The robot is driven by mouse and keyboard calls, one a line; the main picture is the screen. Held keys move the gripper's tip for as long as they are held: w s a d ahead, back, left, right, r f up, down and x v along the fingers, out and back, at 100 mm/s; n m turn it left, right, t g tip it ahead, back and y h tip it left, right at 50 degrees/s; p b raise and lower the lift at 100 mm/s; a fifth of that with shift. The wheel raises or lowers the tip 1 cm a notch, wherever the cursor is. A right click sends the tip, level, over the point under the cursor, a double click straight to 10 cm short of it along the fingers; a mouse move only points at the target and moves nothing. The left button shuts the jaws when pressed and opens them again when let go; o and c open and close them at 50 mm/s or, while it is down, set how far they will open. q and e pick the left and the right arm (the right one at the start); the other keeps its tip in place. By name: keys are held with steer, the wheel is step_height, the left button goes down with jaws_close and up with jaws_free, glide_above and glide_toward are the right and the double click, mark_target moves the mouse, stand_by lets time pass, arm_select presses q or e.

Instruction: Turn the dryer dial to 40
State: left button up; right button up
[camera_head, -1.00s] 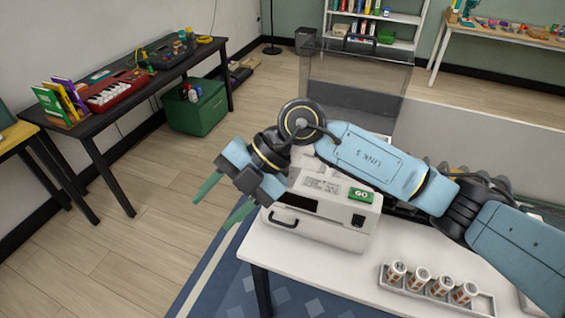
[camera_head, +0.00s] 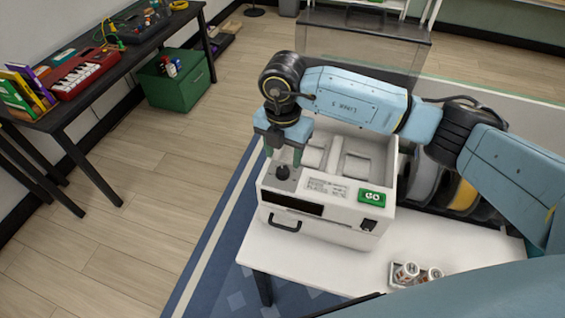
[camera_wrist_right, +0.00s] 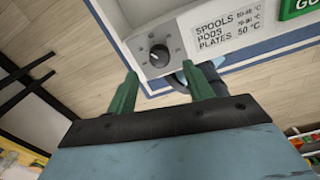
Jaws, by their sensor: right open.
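The white dryer (camera_head: 330,228) stands on the white table, with a black dial (camera_head: 282,172) on its top panel at the left. In the right wrist view the dial (camera_wrist_right: 159,55) is a round black knob with a pale pointer line and small marks around it; the mark numbers are too small to read. My right gripper (camera_head: 286,158) is over the dial, pointing down. In the right wrist view its green fingers (camera_wrist_right: 163,88) are apart with the dial between and beyond their tips, apparently not touching it. My left gripper is not in view.
A label panel (camera_head: 326,188) and a green GO button (camera_head: 371,198) are right of the dial. Dark spools (camera_head: 440,185) stand right of the dryer. A tray with white cups (camera_head: 406,273) is at the table's front. Open floor lies to the left.

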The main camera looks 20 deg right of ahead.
mark_target(283, 170)
step_height(283, 170, down, 4)
steer(key=shift+f, duration=0.55)
steer(key=c, duration=1)
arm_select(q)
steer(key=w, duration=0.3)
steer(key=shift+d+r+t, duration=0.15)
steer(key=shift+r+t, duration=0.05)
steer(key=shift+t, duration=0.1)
